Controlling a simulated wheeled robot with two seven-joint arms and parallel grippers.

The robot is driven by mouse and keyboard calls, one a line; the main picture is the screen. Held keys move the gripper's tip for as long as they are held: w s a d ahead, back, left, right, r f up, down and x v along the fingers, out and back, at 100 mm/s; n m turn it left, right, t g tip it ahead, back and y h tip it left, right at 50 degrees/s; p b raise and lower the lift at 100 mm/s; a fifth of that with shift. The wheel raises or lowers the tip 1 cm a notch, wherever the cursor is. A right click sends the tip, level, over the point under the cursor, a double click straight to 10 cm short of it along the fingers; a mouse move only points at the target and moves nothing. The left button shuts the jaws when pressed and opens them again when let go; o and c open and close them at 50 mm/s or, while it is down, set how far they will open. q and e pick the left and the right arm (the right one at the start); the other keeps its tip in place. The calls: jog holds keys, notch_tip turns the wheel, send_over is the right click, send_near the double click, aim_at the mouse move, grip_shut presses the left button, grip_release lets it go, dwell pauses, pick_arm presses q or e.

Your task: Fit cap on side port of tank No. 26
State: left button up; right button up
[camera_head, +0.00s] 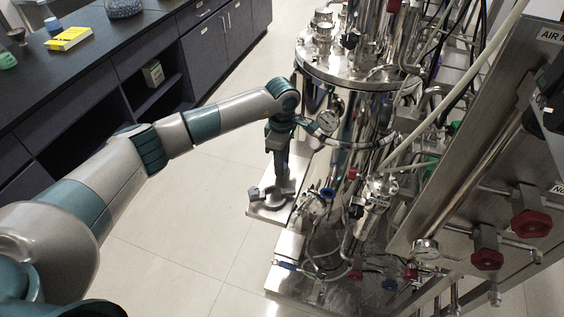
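The shiny steel tank (352,110) stands upright at the centre right, with a lid, gauges and pipes. My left arm reaches in from the left to the tank's near left side. My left gripper (280,172) hangs down beside the tank, above a metal plate (262,212) at its foot. Its fingers are small and blend with the metal parts there, so I cannot tell whether they are open or shut. I cannot make out the cap, the side port or a number 26 on the tank. My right gripper is not in view.
Hoses and small valves crowd around the tank's lower part. A dark lab bench (110,60) runs along the upper left, bearing a yellow box (68,39). Tiled floor (180,240) is clear between.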

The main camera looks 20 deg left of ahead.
pick_arm(q)
jog(key=shift+r, duration=0.6)
dwell(0.4)
jog(key=shift+r, duration=0.1)
jog(key=shift+r+p, duration=0.5)
jog(key=shift+r, duration=1.4)
jog(key=shift+s+d+r+m, duration=0.1)
jog(key=shift+s+r+m, duration=0.2)
jog(key=shift+m, duration=0.2)
jog(key=s+r+m+b, duration=0.2)
jog(key=s+m, duration=0.6)
jog(key=s, duration=0.2)
jog(key=s+a+r+m+b, duration=0.1)
jog(key=s+r+m+b, duration=0.1)
jog(key=s+m, duration=0.6)
jog(key=shift+s+a+r+m+b, duration=0.3)
jog(key=shift+s+r+b, duration=0.15)
jog(key=shift+s, duration=0.6)
